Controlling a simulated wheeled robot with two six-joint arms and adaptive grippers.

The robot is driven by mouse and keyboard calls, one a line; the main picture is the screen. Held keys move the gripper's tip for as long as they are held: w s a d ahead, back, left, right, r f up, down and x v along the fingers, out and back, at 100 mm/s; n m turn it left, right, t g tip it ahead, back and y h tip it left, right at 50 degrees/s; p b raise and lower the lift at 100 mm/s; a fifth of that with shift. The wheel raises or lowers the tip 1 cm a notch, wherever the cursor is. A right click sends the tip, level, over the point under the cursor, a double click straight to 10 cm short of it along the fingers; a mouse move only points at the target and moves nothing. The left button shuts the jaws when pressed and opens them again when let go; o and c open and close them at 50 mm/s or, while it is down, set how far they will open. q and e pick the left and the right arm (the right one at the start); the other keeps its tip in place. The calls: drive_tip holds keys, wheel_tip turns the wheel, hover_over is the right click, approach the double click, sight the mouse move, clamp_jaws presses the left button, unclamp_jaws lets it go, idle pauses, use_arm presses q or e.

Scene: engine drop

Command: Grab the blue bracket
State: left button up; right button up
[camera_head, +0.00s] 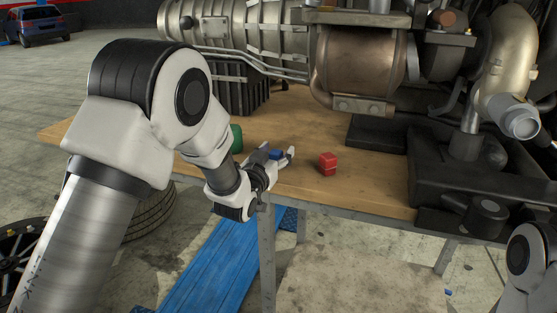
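A small blue bracket (276,154) lies near the front edge of the wooden workbench. My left gripper (277,150) reaches over the bench edge to it from the front left. Its fingers are spread, one on each side of the bracket; I see no clear contact. The gripper hides part of the bracket. Only a piece of my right arm shows at the lower right; its gripper is out of view.
A green object (236,138) sits behind my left arm. A large engine (360,65) fills the back of the workbench (375,185). A blue ramp (215,270) lies on the floor.

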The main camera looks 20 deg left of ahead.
use_arm(q)
clamp_jaws()
